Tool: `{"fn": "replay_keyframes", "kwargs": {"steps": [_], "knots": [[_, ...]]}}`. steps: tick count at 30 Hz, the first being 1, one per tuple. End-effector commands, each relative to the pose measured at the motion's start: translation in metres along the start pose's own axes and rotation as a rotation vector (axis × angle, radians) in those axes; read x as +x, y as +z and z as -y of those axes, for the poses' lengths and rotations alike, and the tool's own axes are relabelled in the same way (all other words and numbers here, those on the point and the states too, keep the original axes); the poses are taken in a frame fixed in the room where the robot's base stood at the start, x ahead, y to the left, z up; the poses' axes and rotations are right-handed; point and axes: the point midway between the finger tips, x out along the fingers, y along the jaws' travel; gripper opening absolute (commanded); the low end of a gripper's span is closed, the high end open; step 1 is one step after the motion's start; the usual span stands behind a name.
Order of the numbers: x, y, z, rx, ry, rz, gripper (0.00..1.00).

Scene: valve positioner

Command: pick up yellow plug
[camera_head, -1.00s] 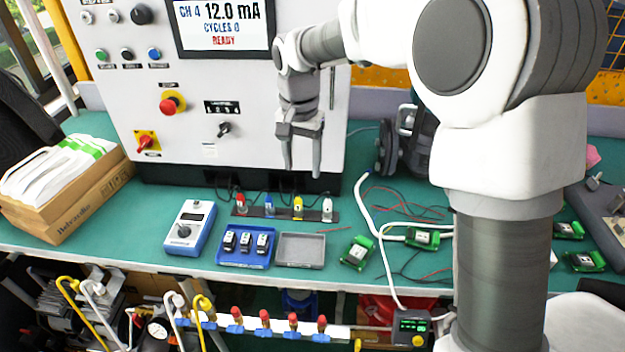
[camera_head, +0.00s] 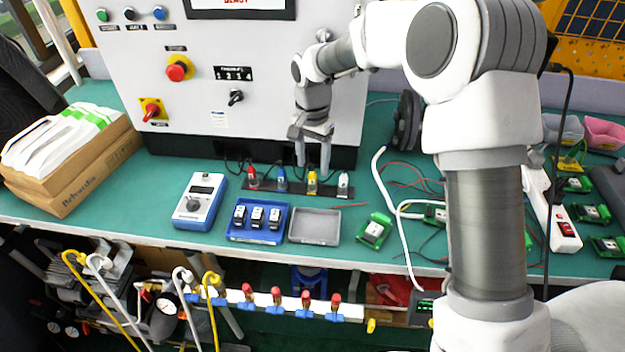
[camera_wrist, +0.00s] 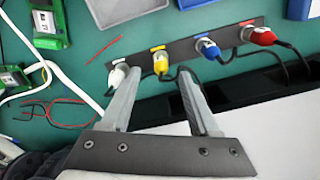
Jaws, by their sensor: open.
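The yellow plug (camera_head: 312,183) stands in a dark strip (camera_head: 328,192) on the green bench, between a blue plug (camera_head: 282,181) and a white plug (camera_head: 343,185). It also shows in the wrist view (camera_wrist: 161,65), with a dark cable running from it. My gripper (camera_head: 313,168) is open and empty, just above and behind the yellow plug. In the wrist view my gripper's fingertips (camera_wrist: 157,72) lie on either side of the yellow plug's line, one close to the white plug (camera_wrist: 118,75). I cannot tell whether a finger touches anything.
A red plug (camera_head: 253,178) stands at the strip's left end. The control cabinet (camera_head: 270,120) rises close behind the plugs. A grey tray (camera_head: 315,227), a blue tray (camera_head: 258,236) and a blue meter (camera_head: 200,202) lie in front. A white cable (camera_head: 381,175) runs to the right.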

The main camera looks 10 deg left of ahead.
Motion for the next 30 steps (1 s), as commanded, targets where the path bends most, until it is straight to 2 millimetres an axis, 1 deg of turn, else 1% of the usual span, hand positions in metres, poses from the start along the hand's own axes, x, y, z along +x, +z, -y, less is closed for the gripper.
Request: {"fn": "replay_keyframes", "kwargs": {"steps": [4,10,12,18,20,21,23,24,28,29,30], "knots": [[0.016,-0.001,0.000,0.001,0.001,0.002,0.61],[0.046,-0.002,0.002,-0.001,0.001,0.002,0.61],[0.050,-0.002,0.002,-0.001,0.001,0.001,0.61],[0.050,-0.002,0.002,0.000,0.000,0.000,0.61],[0.050,-0.002,0.002,0.000,0.000,0.000,0.53],[0.050,-0.002,0.002,0.000,0.000,0.000,0.45],[0.050,-0.002,0.002,0.000,0.000,0.000,0.34],[0.050,-0.002,0.002,0.000,0.000,0.000,0.27],[0.050,-0.003,0.002,0.000,0.000,0.000,0.04],[0.050,-0.002,0.002,0.000,0.000,0.000,0.00],[0.050,-0.003,0.002,0.000,0.000,0.000,0.00]]}}
